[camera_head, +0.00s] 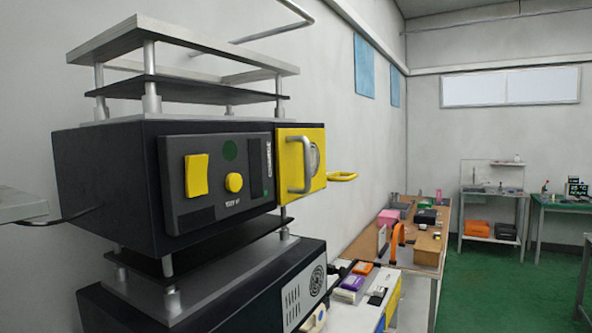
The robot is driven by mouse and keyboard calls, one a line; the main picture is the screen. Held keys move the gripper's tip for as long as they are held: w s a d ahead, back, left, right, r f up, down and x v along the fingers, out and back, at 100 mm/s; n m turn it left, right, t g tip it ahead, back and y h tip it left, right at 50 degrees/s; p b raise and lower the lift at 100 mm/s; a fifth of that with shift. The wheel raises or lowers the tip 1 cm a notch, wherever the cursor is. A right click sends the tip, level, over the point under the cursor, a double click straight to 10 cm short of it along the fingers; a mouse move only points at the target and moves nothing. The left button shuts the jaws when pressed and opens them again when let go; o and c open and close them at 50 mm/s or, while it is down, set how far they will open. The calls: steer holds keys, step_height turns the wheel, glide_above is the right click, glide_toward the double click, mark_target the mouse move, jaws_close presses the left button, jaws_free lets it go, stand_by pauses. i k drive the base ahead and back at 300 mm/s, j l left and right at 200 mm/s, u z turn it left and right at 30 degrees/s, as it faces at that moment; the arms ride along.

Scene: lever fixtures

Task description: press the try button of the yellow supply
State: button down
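The supply (110,190) is a black box on the left, standing on short posts in a stack. Its front panel (212,150) carries a yellow rectangular switch or button (196,175) and, to the right of it, a round yellow button (234,183). Small white lettering sits under the round button; it is too small to read surely. On the right of the front is a yellow section (318,150) with a pale handle (296,165). My gripper is not in view.
A plate on posts (190,45) tops the supply, and another dark unit (250,290) stands below. Benches with items (425,250) line the wall behind. Green floor (490,290) is open at right.

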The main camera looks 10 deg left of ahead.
mark_target(233, 181)
steer(key=i+l+z, duration=0.1)
steer(key=i, duration=0.8)
